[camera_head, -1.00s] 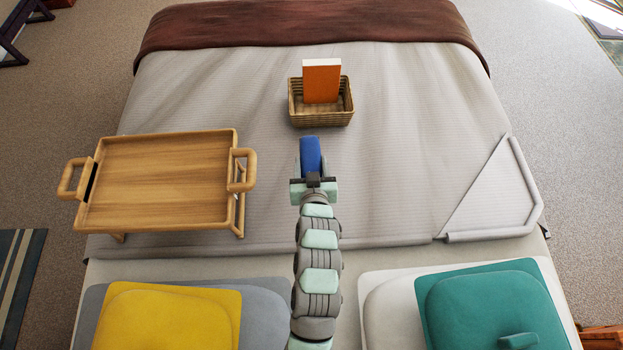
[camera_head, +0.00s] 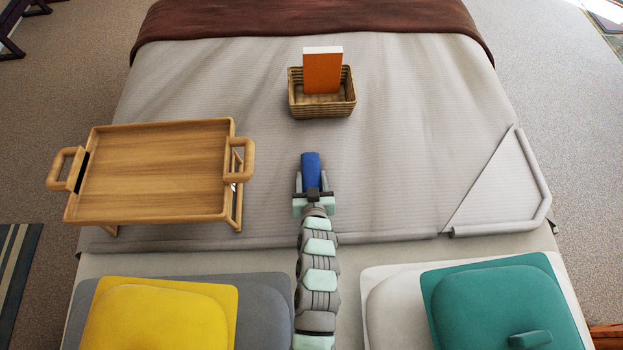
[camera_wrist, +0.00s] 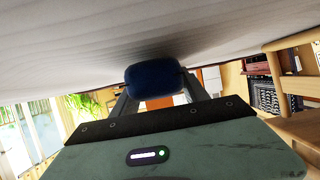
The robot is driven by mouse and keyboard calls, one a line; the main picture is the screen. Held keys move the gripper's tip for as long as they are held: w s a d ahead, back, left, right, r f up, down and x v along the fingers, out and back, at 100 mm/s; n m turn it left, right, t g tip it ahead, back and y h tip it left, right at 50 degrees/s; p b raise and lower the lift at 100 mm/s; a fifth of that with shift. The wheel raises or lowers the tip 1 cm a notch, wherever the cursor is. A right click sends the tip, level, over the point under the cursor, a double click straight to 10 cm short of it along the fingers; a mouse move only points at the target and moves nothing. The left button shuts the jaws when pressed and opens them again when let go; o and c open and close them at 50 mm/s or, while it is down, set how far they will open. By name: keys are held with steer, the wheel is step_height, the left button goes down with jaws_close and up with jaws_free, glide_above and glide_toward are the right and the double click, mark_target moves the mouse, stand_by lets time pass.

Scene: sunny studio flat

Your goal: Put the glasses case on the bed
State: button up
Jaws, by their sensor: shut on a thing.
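The blue glasses case (camera_head: 311,168) is held in my gripper (camera_head: 312,184), which is shut on it. The case points away from me, over the middle of the bed (camera_head: 400,150). In the wrist view the dark blue case (camera_wrist: 154,79) sits between the two fingers (camera_wrist: 160,98), with the pale bed cover (camera_wrist: 80,60) close to it. I cannot tell whether the case touches the cover.
A wicker basket (camera_head: 322,108) holding an orange book (camera_head: 322,72) stands beyond the case. A wooden tray table (camera_head: 155,170) stands to the left. Yellow (camera_head: 160,315) and teal (camera_head: 495,300) cushions lie in front. The bed's right middle is clear.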

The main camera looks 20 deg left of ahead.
mark_target(312, 186)
steer(key=shift+f, duration=0.1)
steer(key=o, duration=1.5)
steer(key=shift+c, duration=0.2)
steer(key=shift+r, duration=0.25)
steer(key=p+v, duration=0.1)
steer(key=v, duration=0.4)
steer(key=shift+s+d, duration=0.2)
steer(key=shift+s, duration=0.1)
steer(key=shift+w, duration=0.1)
